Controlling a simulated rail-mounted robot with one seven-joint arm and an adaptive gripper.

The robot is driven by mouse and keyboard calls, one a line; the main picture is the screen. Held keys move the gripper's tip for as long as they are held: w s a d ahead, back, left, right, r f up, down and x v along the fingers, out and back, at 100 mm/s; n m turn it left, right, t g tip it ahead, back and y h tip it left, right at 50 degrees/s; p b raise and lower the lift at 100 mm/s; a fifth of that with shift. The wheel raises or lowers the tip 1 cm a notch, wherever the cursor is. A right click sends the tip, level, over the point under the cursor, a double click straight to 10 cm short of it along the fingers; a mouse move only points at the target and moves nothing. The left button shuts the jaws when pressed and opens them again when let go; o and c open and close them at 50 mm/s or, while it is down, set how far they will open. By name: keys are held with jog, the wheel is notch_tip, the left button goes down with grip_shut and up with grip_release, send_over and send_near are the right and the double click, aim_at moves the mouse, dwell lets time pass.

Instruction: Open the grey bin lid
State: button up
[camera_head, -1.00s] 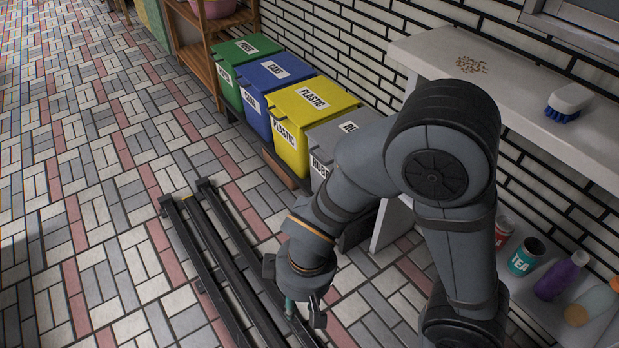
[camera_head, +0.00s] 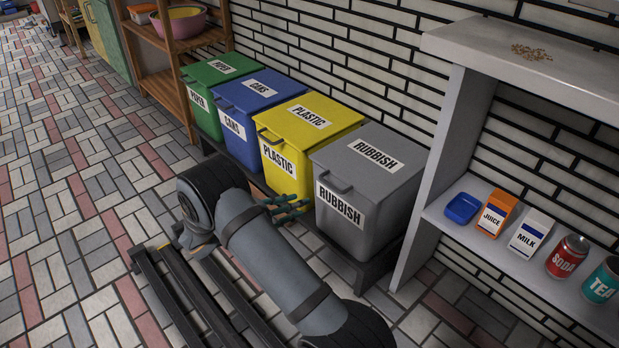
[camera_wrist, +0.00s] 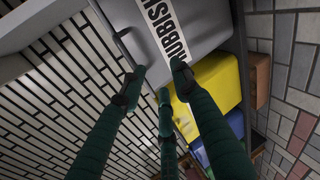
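The grey bin (camera_head: 365,220), labelled RUBBISH, stands at the right end of a row of bins. Its grey lid (camera_head: 345,158) is shut, and a handle (camera_head: 334,181) sticks out from the front edge. My gripper (camera_head: 290,203) is in front of the bin's left front side, below the handle, with its teal fingers spread. The grey bin (camera_wrist: 205,25) is just beyond the tips there. I cannot tell whether any finger touches it.
The yellow bin (camera_head: 288,168), blue bin (camera_head: 236,132) and green bin (camera_head: 205,110) stand to the left. A white shelf (camera_head: 445,160) at the right holds a juice carton (camera_head: 495,213), milk carton (camera_head: 530,235) and cans. A wooden rack (camera_head: 160,75) is beyond.

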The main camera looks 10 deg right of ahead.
aim_at(330, 185)
notch_tip(330, 185, up, 4)
jog(key=d+m+h, duration=0.2)
jog(key=d+m, duration=0.1)
jog(key=m, duration=0.1)
jog(key=b+x, duration=0.3)
jog(key=x, duration=0.6)
jog(key=shift+d, duration=0.2)
jog(key=shift+c, duration=1.2)
jog(key=shift+s, duration=0.1)
grip_shut()
